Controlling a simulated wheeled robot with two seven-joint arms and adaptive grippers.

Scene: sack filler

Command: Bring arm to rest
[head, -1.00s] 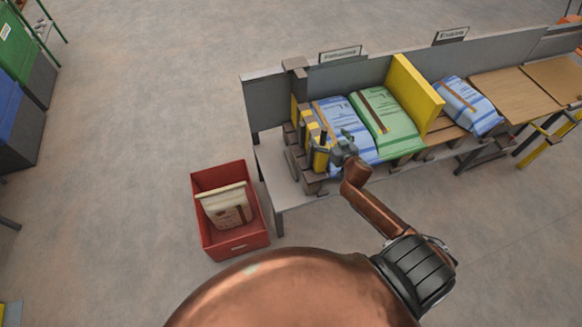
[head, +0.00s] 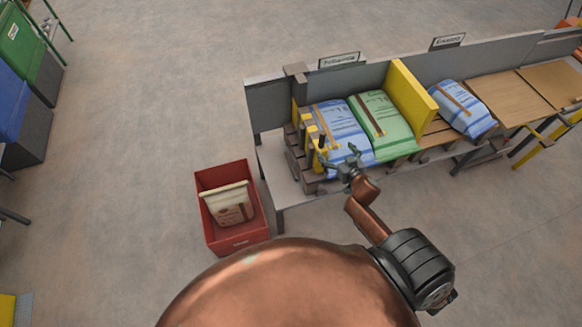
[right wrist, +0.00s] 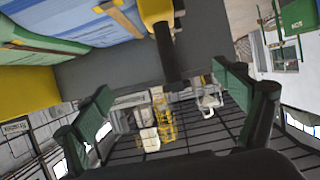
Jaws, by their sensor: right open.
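My right gripper (head: 338,160) is open and empty in the head view. It is in front of the blue sack (head: 341,132) at the left end of the bench and hides a small part of it. In the right wrist view its two fingers (right wrist: 172,95) stand wide apart with nothing between them. The copper forearm behind it is mine. My left gripper is in neither current view.
A green sack (head: 383,118) lies beside the blue one, then a yellow divider (head: 411,93) and another blue sack (head: 462,108). A red bin (head: 226,243) with a cream sack (head: 230,207) stands on the floor at left. Open floor (head: 130,150) lies left of the bench.

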